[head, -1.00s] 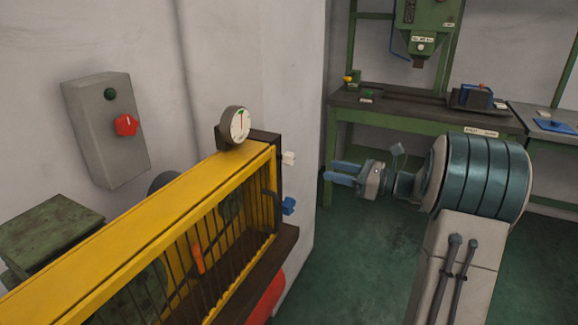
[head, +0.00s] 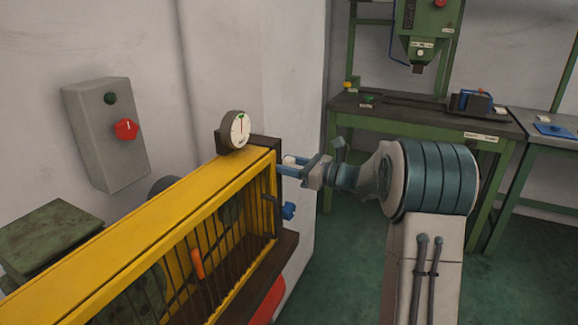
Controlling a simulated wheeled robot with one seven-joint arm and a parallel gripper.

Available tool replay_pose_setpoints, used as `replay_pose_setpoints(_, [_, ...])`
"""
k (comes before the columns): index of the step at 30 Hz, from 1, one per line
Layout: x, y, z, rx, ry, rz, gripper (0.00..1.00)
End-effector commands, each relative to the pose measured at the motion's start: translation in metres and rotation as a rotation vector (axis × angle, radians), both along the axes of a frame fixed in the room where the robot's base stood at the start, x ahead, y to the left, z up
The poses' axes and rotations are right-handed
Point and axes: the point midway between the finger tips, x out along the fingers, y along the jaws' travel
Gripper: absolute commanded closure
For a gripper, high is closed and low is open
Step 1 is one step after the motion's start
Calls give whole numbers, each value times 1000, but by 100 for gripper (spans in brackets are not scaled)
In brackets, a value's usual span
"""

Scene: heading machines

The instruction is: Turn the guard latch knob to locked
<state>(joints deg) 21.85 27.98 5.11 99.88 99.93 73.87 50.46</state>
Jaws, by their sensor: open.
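The yellow guard (head: 150,225) with dark bars is at the lower left in the head view. A small blue lobed knob (head: 289,211) sticks out at its right end, apparently the guard latch knob; its setting is too small to read. A small white piece (head: 289,160) sits above it on the same end. My gripper (head: 291,167) is open, its blue fingers pointing left at the guard's end, level with the white piece and above the blue knob. I cannot tell whether a finger touches the white piece.
A round dial gauge (head: 236,130) stands on the guard's far corner. A grey wall box (head: 98,150) with a red knob (head: 125,129) hangs at the left. A green workbench (head: 425,120) with a press stands at the back right. The green floor between is clear.

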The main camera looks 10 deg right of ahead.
Motion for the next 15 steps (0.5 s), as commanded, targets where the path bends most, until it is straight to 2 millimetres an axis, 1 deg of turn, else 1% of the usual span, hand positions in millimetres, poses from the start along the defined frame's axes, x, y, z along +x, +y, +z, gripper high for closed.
replay_pose_setpoints(4, [0, 0, 0, 0, 0, 0, 56])
replay_pose_setpoints(5, [0, 0, 0, 0, 0, 1, 62])
replay_pose_setpoints(6, [0, 0, 0, 0, 0, 1, 73])
replay_pose_setpoints(8, [0, 0, 0, 0, 0, 1, 88])
replay_pose_setpoints(15, [0, 0, -1, -5, -7, 1, 88])
